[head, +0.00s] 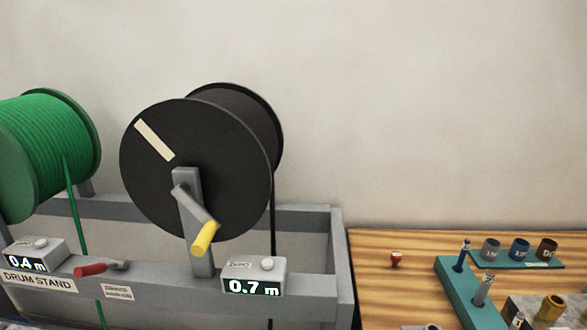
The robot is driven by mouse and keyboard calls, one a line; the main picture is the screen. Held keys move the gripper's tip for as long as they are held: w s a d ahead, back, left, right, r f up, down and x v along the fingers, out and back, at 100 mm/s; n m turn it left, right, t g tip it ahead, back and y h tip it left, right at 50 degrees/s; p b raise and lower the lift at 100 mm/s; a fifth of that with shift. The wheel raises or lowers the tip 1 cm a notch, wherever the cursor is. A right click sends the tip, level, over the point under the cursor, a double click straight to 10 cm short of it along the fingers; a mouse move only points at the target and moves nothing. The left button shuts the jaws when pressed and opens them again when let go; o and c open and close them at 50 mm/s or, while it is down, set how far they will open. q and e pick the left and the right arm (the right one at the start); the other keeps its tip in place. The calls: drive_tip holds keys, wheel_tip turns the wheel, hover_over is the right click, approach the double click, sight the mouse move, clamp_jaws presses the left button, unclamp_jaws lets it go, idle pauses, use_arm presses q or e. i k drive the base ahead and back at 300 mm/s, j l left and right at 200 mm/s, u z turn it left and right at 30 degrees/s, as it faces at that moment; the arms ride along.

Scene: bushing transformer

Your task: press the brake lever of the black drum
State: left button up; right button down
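The black drum (190,160) hangs on the grey drum stand (180,292), with a cream strip on its flat face. A grey crank (196,207) with a yellow grip (204,239) sits in front of it, angled down to the right. A lever with a red grip (91,269) lies nearly flat on the stand's front rail, left of the black drum's post. A small label (118,292) is below it, too small to read. A counter box (254,277) reading 0.7 m is right of the post. Neither of my grippers is in view.
A green drum (45,150) stands at the left, with a counter box (36,253) reading 0.4 m. A wooden table (380,290) at the right bears a teal rack (462,290), several small cups and a small red-topped piece (397,259). The wall behind is bare.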

sight(79, 273)
drive_tip(key=u, duration=1.3)
